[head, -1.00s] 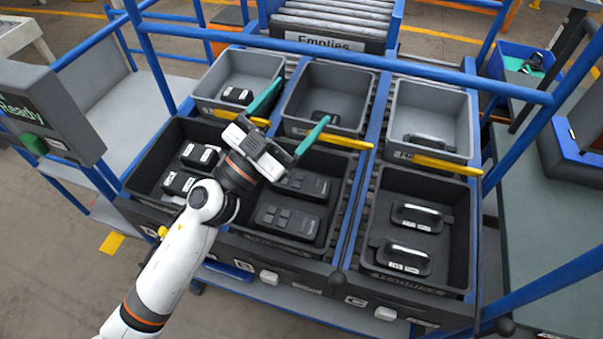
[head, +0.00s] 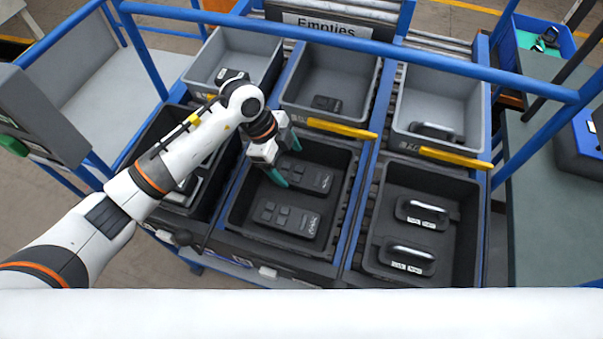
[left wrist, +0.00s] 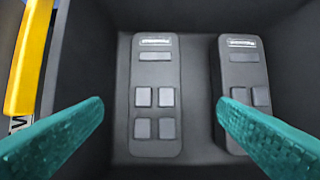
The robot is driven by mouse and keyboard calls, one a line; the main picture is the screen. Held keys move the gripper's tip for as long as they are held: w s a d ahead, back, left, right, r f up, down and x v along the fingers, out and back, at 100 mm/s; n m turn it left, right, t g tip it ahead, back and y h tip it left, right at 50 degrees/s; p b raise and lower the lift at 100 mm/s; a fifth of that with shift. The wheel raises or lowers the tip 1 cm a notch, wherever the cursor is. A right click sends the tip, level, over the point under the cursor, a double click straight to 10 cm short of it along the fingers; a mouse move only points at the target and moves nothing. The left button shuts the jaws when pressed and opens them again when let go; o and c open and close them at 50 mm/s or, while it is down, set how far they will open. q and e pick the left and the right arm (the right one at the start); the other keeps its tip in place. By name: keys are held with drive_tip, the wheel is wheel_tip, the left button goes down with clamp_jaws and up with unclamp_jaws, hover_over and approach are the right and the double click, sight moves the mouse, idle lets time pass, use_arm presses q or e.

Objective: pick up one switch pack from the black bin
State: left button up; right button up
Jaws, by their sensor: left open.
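The middle black bin (head: 237,205) holds two dark switch packs with square buttons, lying flat. The far pack (head: 318,182) is partly behind my left gripper (head: 286,160); the near pack (head: 285,218) lies in front of it. In the left wrist view the far pack (left wrist: 155,60) lies between my open, empty teal fingers (left wrist: 160,106), below them. The near pack (left wrist: 240,75) is at the right, its lower part partly covered by the right finger. The gripper appears above the packs; its exact height is unclear. My right gripper is not in view.
The left black bin is partly behind my left arm. The right black bin (head: 470,230) holds two handled items (head: 422,213). Grey bins (head: 330,85) stand behind, with yellow strips (head: 342,128) along their fronts. A blue rail (head: 350,45) crosses above them.

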sight(300, 175)
use_arm(q)
drive_tip(key=shift+w+p+x, duration=0.15)
drive_tip(key=shift+p+x, duration=0.2)
drive_tip(key=shift+x, duration=1.55)
drive_tip(key=shift+w+p+x, duration=0.1)
drive_tip(key=shift+p+x, duration=0.2)
drive_tip(key=shift+x, duration=1.55)
drive_tip(key=shift+d, duration=0.2)
drive_tip(key=shift+f, duration=0.1)
drive_tip(key=shift+c, duration=0.3)
drive_tip(key=c, duration=1.1)
